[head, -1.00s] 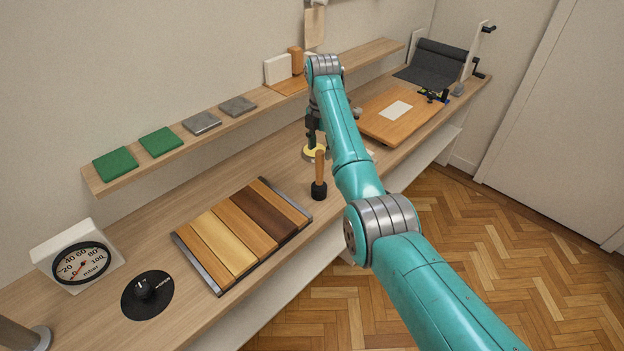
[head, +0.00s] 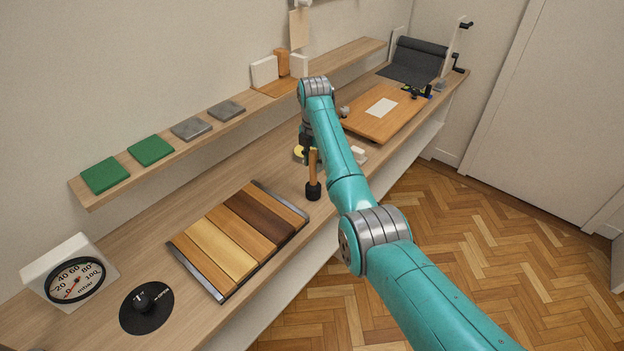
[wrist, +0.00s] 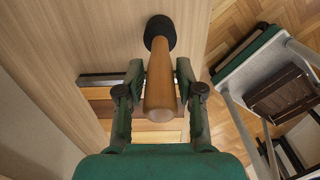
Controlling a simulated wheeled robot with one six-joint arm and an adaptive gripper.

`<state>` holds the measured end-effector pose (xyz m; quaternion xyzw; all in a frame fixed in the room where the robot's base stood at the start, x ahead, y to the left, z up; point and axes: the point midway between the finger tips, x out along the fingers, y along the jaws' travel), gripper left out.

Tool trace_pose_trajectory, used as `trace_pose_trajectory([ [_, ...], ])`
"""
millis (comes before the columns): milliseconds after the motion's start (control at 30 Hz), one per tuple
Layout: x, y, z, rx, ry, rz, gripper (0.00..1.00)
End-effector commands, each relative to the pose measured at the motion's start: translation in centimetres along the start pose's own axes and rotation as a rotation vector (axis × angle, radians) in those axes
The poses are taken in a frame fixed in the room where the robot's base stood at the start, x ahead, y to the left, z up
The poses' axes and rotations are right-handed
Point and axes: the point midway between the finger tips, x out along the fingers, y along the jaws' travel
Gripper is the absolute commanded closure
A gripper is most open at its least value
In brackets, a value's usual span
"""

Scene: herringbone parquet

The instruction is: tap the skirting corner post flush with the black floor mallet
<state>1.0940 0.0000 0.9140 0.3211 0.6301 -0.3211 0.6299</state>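The black floor mallet stands head-down on the bench, its black head (head: 314,191) at the bottom and its wooden handle (head: 313,165) pointing up. In the wrist view the handle (wrist: 160,88) points toward the camera, with the black head (wrist: 160,30) beyond. My gripper (wrist: 161,68) has one finger on each side of the handle and looks open, with narrow gaps beside it. My gripper (head: 307,155) is beside the handle's upper part in the head view. An orange-brown post (head: 281,62), seemingly the skirting corner post, stands on the upper shelf between two white pieces (head: 264,71).
A yellow-topped item (head: 298,152) is close behind the gripper. An orange board (head: 362,122) lies farther back.

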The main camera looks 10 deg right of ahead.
Motion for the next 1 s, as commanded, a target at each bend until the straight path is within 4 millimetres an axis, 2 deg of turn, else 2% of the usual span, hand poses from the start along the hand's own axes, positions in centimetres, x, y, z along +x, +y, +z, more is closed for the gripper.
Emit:
trace_pose_trajectory([
  [33,0.0,0.0,0.0,0.0,0.0,0.0,0.83],
  [100,0.0,0.0,0.0,0.0,0.0,0.0,1.0],
  [367,-0.6,0.1,0.0,0.0,-0.001,0.001,1.0],
  [1000,-5.0,0.1,0.0,0.0,-0.002,0.002,1.0],
])
